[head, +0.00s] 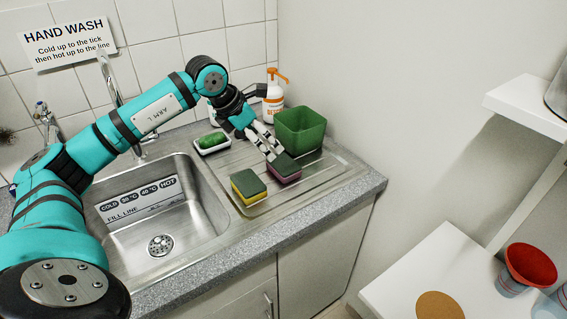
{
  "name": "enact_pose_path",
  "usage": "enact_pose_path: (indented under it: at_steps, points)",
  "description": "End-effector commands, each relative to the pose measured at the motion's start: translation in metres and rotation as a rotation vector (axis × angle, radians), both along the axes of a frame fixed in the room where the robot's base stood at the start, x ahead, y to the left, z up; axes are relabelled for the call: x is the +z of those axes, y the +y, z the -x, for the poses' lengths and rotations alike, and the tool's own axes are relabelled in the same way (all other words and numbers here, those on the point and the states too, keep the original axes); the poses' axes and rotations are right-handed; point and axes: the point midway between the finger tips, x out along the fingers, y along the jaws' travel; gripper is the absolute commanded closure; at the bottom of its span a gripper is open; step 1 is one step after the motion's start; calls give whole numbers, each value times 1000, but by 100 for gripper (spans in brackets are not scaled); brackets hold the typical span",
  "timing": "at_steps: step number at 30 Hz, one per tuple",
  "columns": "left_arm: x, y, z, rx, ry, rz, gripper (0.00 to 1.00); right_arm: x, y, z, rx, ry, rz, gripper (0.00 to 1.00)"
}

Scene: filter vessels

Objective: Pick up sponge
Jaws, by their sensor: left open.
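Two sponges lie on the ribbed drainboard right of the sink. One sponge (248,187) is yellow with a green top, nearer the front. The other sponge (285,169) is pink with a dark top, a little behind and to the right. My left gripper (271,150) reaches down from above, with its fingertips at the back left edge of the pink sponge. It is open. I cannot tell whether the fingers touch the sponge. My right gripper is not in view.
A green tub (301,130) stands right behind the pink sponge. A white dish (213,144) with a green item sits left of the gripper. An orange-topped bottle (273,100) stands at the back. The metal sink (200,215) is to the left.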

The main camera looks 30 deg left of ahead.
Motion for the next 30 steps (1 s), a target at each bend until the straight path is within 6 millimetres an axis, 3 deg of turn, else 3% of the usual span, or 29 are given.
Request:
enact_pose_path:
  at_steps: [3,5,10,17,23,30]
  points:
    - [-22,-6,-12,-1,4,3,0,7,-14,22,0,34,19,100]
    - [-34,-9,-18,-2,5,3,0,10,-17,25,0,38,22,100]
    - [-58,-14,-32,0,2,4,0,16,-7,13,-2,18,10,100]
    - [-72,-17,-40,-2,0,4,0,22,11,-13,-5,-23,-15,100]
    - [-93,-25,-56,-2,3,4,0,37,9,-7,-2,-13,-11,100]
    - [-112,-27,-65,-1,0,2,0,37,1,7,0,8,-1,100]
